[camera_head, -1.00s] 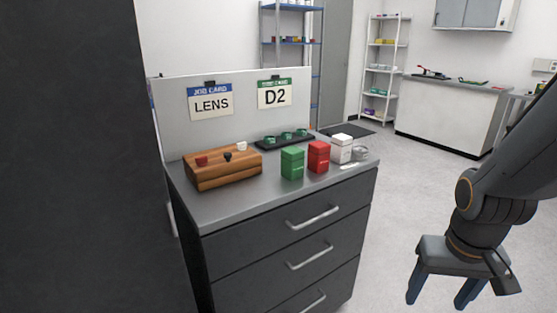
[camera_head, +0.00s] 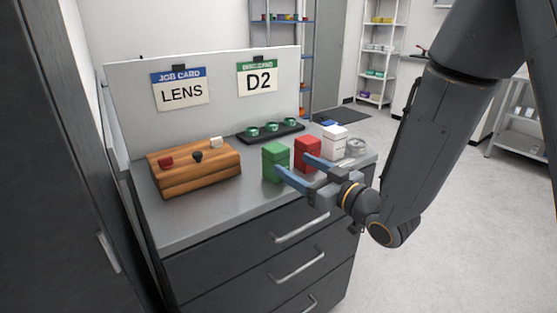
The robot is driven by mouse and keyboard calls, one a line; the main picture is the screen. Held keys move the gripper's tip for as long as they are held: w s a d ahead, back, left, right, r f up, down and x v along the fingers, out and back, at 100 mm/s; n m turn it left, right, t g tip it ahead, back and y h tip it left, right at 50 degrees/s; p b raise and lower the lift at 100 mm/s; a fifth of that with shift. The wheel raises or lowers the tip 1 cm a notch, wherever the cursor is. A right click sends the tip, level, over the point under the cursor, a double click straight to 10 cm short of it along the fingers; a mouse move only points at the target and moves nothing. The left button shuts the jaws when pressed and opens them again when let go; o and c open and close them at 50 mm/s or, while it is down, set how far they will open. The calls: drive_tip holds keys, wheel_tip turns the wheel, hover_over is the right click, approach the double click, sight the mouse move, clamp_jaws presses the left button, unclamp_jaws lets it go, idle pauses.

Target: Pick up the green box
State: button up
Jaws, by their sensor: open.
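The green box (camera_head: 275,163) stands upright on the grey top of the drawer cabinet (camera_head: 205,213), with the red box just to its right. My gripper (camera_head: 294,168) comes in from the right, above the cabinet's front edge. It is open, with two blue fingers pointing left. The nearer fingertip is by the lower right side of the green box. The farther finger shows in front of the red box. I cannot tell whether either finger touches a box.
The red box (camera_head: 307,154) and white box (camera_head: 334,141) stand to the right. A wooden block (camera_head: 195,170) with small knobs is at left. A black tray (camera_head: 250,139) with green-rimmed pieces lies behind. A panel (camera_head: 125,105) with two cards stands at the back. The front left of the top is clear.

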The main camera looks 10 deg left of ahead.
sight(282, 159)
drive_tip(key=a, duration=0.1)
drive_tip(key=w+a, duration=0.1)
drive_tip(key=a, duration=0.1)
drive_tip(key=shift+w+r+p, duration=0.15)
drive_tip(key=shift+w+p, duration=0.05)
drive_tip(key=shift+p, duration=0.1)
drive_tip(key=p+x, duration=0.1)
drive_tip(key=x, duration=0.2)
drive_tip(key=shift+a, duration=0.35)
drive_tip(key=shift+w+a, duration=0.4)
drive_tip(key=c, duration=1.2)
